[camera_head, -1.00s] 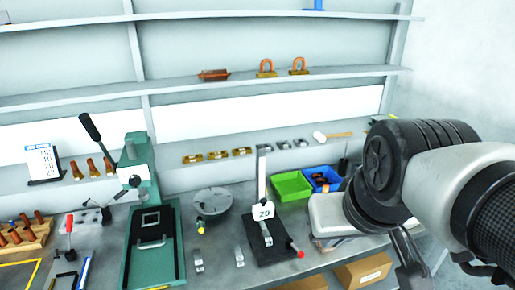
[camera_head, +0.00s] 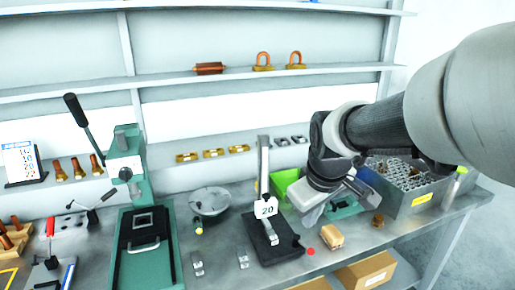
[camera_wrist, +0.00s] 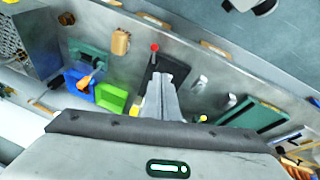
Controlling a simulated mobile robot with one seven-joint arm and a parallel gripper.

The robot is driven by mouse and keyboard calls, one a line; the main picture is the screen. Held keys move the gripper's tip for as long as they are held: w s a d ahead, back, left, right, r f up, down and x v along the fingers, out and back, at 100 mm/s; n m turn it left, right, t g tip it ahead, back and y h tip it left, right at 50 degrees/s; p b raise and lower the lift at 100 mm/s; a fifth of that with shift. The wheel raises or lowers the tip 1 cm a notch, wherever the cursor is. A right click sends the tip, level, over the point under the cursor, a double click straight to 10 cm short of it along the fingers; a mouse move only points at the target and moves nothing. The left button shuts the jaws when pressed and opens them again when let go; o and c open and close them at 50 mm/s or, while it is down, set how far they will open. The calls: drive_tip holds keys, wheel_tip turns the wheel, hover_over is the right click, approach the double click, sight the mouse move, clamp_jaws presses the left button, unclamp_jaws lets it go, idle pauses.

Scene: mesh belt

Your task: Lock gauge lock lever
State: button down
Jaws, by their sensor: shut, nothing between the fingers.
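The gauge stands on the bench, with a black base (camera_head: 272,247), an upright grey column (camera_head: 264,160) and a white plate (camera_head: 265,208) marked 20. A red-tipped lever (camera_head: 310,251) sticks out at the base's front right corner. The red tip also shows in the wrist view (camera_wrist: 154,47), beyond my fingertips, with the black base (camera_wrist: 178,66) beside it. My gripper (camera_head: 308,220) is shut and empty, above the bench just right of the gauge. In the wrist view its fingers (camera_wrist: 164,82) cover part of the base. I cannot tell any contact with the lever.
A green bin (camera_wrist: 112,97) and a blue bin (camera_wrist: 74,79) lie behind my gripper. A grey crate (camera_head: 415,200) stands to the right, and a tan-topped object (camera_head: 332,237) sits near the front edge. A green press (camera_head: 148,250) stands left. Small metal blocks (camera_head: 243,259) lie left of the gauge.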

drive_tip(key=shift+f, duration=0.15)
drive_tip(key=b, duration=0.2)
hover_over(307, 247)
drive_tip(key=s, duration=0.2)
drive_tip(key=f, duration=1.1)
drive_tip(key=shift+s+a+f, duration=0.1)
drive_tip(key=shift+a+f, duration=0.2)
drive_tip(key=shift+a, duration=0.1)
drive_tip(key=shift+w+d+f, duration=0.2)
drive_tip(key=shift+d+f, duration=0.05)
drive_tip(key=shift+f, duration=0.15)
drive_tip(key=shift+d+n, duration=0.15)
drive_tip(key=shift+n, duration=0.15)
